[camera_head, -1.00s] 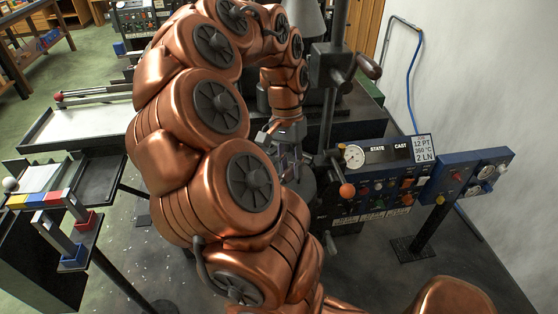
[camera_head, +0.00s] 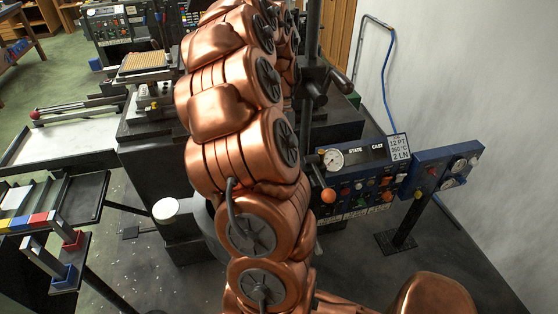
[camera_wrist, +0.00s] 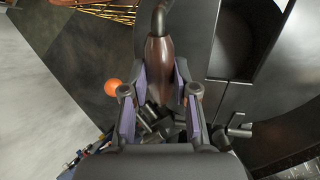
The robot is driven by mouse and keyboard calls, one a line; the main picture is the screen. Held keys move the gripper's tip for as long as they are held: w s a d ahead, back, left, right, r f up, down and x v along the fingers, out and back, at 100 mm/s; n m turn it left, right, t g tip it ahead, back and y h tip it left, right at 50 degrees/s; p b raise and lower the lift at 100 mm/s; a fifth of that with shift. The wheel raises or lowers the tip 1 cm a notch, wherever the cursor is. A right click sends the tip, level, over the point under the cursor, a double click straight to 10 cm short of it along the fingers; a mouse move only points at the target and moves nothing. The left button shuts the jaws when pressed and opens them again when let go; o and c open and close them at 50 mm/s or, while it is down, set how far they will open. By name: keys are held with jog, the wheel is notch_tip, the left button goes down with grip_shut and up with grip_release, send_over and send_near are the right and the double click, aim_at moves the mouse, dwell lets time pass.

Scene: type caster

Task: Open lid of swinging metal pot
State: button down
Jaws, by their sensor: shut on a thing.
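In the wrist view my gripper (camera_wrist: 160,82) has its two purple-padded fingers on either side of a brown handle (camera_wrist: 159,52) and is shut on it. The handle hangs from a bent dark metal rod at the top of that view. Whether this handle belongs to the pot lid I cannot tell. In the head view my copper arm covers the gripper, and I cannot make out the pot or its lid behind it. Large dark metal surfaces (camera_wrist: 265,50) fill the right of the wrist view, but I cannot tell which part they are.
A blue control panel (camera_head: 365,175) with a gauge and an orange knob (camera_head: 328,196) stands right of my arm. Another lever handle (camera_head: 341,79) sticks out above it. A white-topped cylinder (camera_head: 165,208) stands left. The pale wall (camera_head: 480,90) bounds the right side.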

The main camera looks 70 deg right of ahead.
jog(key=c, duration=0.9)
grip_release()
jog(key=shift+v, duration=3.75)
